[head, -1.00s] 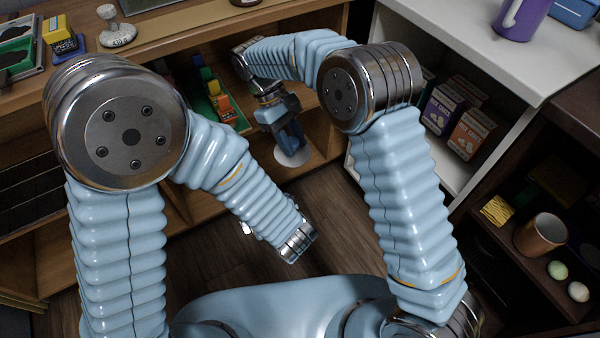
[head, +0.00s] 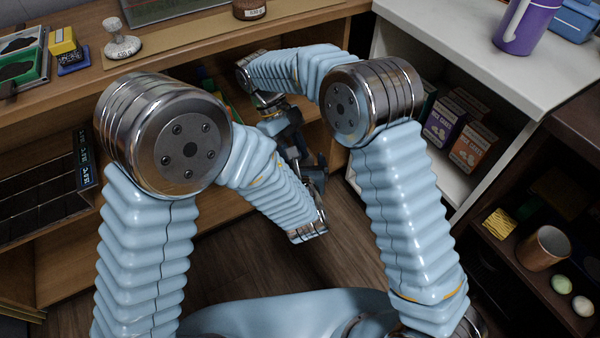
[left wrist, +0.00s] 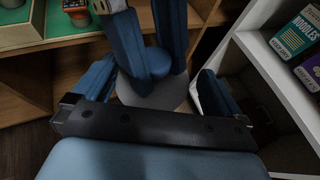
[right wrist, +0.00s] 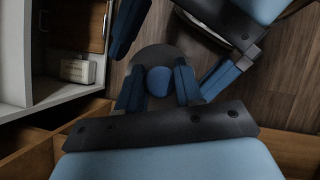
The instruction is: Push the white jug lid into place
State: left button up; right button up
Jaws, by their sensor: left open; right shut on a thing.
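A round pale disc with a blue knob, seemingly the white jug lid, shows in the left wrist view (left wrist: 160,97) and, in shadow, in the right wrist view (right wrist: 165,56). My right gripper (right wrist: 160,88) is shut on the knob. It also shows in the head view (head: 290,150). My left gripper (left wrist: 157,90) is open, with its fingers apart on either side of the disc. I cannot tell whether they touch it. In the head view, the lid is hidden by my arms. I cannot make out a white jug in any view.
A wooden shelf unit (head: 215,50) stands behind my arms. A white cabinet (head: 455,50) with boxes (head: 470,140) stands to the right, with a purple container (head: 520,28) on top. Open floor (head: 350,235) lies below the grippers.

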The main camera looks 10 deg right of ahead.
pick_arm(q)
jog(key=shift+x, duration=0.9)
jog(key=shift+s, duration=0.1)
jog(key=c, duration=0.6)
pick_arm(e)
jog(key=shift+a, duration=0.1)
pick_arm(q)
jog(key=shift+c, duration=0.8)
pick_arm(e)
jog(key=o, duration=1.1)
jog(key=shift+s+a, duration=0.1)
pick_arm(q)
jog(key=shift+d, duration=0.1)
